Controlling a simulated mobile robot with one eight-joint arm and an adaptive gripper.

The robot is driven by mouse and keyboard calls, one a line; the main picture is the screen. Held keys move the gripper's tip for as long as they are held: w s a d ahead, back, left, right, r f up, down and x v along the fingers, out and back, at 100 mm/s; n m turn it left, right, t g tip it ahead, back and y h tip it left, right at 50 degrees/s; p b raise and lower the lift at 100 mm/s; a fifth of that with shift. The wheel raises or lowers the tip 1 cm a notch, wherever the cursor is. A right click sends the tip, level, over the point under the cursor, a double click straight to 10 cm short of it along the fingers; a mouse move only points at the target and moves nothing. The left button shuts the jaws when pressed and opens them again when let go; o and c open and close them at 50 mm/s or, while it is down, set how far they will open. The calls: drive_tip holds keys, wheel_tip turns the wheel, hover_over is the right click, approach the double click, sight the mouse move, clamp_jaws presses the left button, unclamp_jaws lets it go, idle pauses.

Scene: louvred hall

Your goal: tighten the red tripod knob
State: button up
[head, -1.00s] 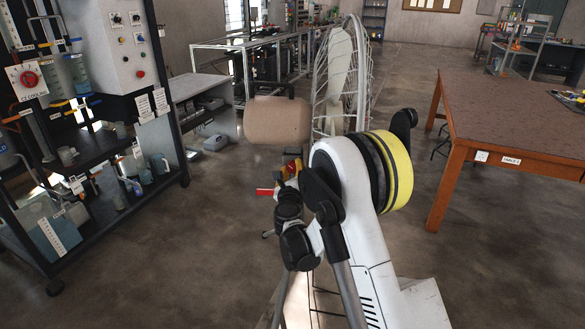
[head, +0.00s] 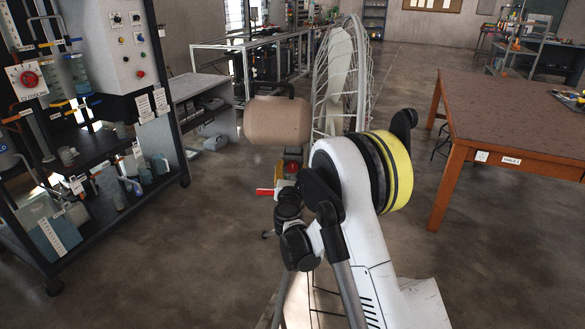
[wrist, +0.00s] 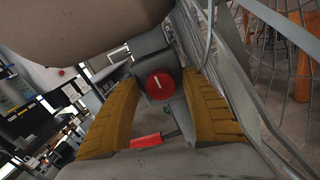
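The red knob (wrist: 160,86) shows in the wrist view as a round face with a short white line, set on a grey mount (wrist: 153,55). My gripper (wrist: 158,80) is open, with its two yellow-orange fingers to the left and right of the knob. Gaps show on both sides, and I cannot tell how far the knob is from the fingertips in depth. In the head view, my arm partly hides the spot; a small red and yellow patch (head: 291,167) shows there below the tan cylinder.
The tan cylinder (head: 277,121) hangs close above, also large in the wrist view (wrist: 85,25). A wire cage (head: 340,75) stands close to the right. A red bar (head: 265,192) sits near my wrist. A shelf rack (head: 85,140) is left, a brown table (head: 510,110) right.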

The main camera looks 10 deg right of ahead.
drive_tip(key=v, duration=0.7)
drive_tip(key=shift+r, duration=0.2)
